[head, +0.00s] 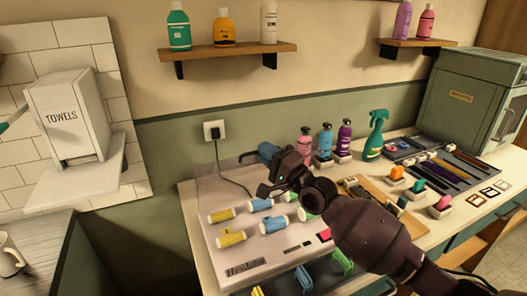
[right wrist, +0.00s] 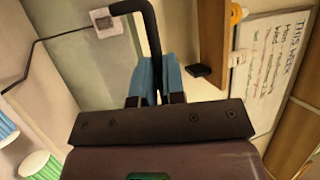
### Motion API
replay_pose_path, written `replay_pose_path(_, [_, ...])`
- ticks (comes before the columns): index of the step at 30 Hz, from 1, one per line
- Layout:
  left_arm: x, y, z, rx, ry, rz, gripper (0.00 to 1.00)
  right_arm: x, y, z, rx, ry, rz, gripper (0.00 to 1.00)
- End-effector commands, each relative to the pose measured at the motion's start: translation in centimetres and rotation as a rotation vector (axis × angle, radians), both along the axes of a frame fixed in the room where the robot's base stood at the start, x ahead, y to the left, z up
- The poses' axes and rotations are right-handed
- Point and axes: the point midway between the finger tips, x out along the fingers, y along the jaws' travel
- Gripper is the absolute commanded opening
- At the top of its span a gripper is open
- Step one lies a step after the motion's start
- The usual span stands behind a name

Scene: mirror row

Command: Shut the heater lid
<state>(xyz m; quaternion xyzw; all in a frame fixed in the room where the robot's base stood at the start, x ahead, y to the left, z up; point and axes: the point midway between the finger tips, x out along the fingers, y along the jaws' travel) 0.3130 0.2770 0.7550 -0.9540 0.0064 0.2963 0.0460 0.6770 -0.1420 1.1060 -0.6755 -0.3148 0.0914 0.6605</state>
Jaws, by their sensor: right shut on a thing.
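The heater (head: 290,246) is a pale box on the counter at centre, with yellow, blue and green rollers on it. Its see-through lid (head: 206,182) stands over the rollers and looks at least partly raised; its exact angle is hard to tell. My right gripper (head: 263,154) is at the lid's upper back edge. In the right wrist view its blue fingers (right wrist: 158,80) are shut on the lid's black bar handle (right wrist: 150,25). A teal tip (head: 14,118) at the left edge looks like part of my left gripper; its jaws cannot be made out.
Bottles (head: 325,140) and a green spray bottle (head: 376,136) stand behind my right arm. A dark tray (head: 455,168) and a green cabinet (head: 465,95) are at right. A wall shelf (head: 228,51) hangs above. A cable runs from the socket (head: 215,131) behind the lid.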

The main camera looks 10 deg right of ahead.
Motion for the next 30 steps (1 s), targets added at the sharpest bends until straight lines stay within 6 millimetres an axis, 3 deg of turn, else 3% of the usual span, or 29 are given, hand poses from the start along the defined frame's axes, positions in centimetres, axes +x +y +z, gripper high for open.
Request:
replay_pose_path(11, [0.0, 0.0, 0.1, 0.000, -0.002, 0.000, 0.00, -0.1, 0.0, 0.0, 0.000, -0.003, 0.000, 0.00])
replay_pose_path(12, [0.1, 0.0, 0.1, 0.000, -0.003, 0.000, 0.00, -0.1, 0.0, 0.0, 0.000, -0.003, 0.000, 0.15])
replay_pose_path(13, [0.1, 0.0, 0.1, 0.000, -0.004, 0.000, 0.00, -0.1, 0.0, 0.0, 0.000, -0.002, 0.000, 0.20])
replay_pose_path(23, [0.5, -0.1, 0.3, 0.000, -0.011, -0.002, 0.00, -0.2, -0.1, -0.1, 0.000, -0.002, 0.000, 0.20])
replay_pose_path(30, [0.5, -0.1, 0.1, -0.001, -0.010, -0.003, 0.00, -2.6, -1.8, -1.1, -0.001, -0.001, 0.000, 0.20])
